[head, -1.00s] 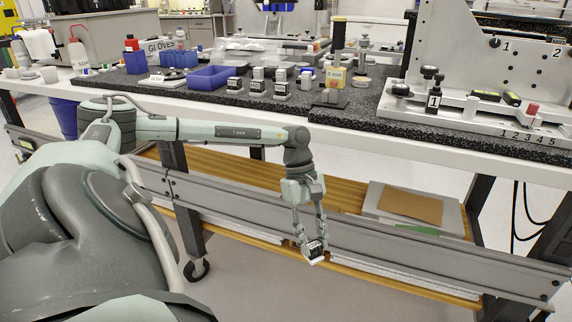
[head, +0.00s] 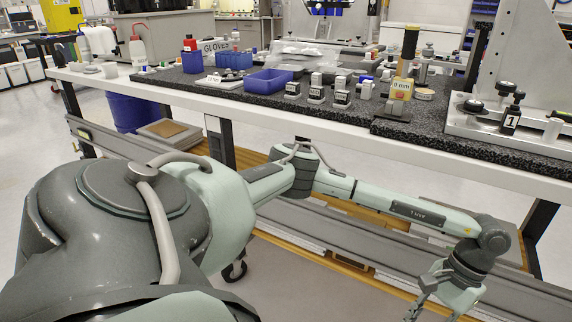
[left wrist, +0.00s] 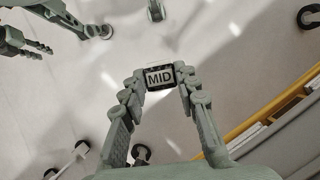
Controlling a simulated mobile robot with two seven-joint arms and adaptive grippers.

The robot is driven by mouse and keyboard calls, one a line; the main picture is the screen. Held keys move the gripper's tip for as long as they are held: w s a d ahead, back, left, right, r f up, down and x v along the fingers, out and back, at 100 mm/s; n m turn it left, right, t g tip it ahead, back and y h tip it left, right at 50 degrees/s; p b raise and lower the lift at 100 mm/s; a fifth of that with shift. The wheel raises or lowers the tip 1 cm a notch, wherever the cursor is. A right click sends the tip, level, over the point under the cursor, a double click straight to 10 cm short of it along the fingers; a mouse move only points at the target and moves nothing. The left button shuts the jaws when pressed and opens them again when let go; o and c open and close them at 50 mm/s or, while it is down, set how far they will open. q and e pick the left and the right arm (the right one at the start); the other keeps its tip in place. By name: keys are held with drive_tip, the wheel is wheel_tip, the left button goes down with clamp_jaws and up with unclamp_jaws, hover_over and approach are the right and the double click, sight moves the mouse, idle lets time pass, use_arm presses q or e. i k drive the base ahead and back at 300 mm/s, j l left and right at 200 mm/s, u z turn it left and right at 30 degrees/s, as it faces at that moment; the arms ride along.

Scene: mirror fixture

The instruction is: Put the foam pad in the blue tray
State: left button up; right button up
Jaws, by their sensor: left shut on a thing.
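The blue tray (head: 268,81) sits on the black speckled bench top, left of a row of small labelled blocks. My left gripper (head: 432,305) is at the bottom edge of the head view, below and right of the tray, its tips cut off. In the left wrist view it is shut on a small dark block (left wrist: 159,77) with a white label reading MID, held between the fingertips above the floor. Another gripper of mine, the right (left wrist: 38,46), shows at the upper left; its jaw state is unclear. I cannot make out which thing is the foam pad.
Small labelled blocks (head: 316,96) stand right of the tray. A blue rack (head: 231,61) and a GLOVES box stand behind left. A yellow-labelled 0 mm post (head: 402,88) and a metal fixture (head: 525,120) stand at right. A grey rail runs below the bench.

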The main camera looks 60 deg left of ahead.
sight(263, 88)
drive_tip(key=k+j+u, duration=0.15)
drive_tip(key=j+u, duration=0.15)
drive_tip(key=j, duration=0.75)
drive_tip(key=j+u, duration=0.25)
drive_tip(key=j, duration=0.8)
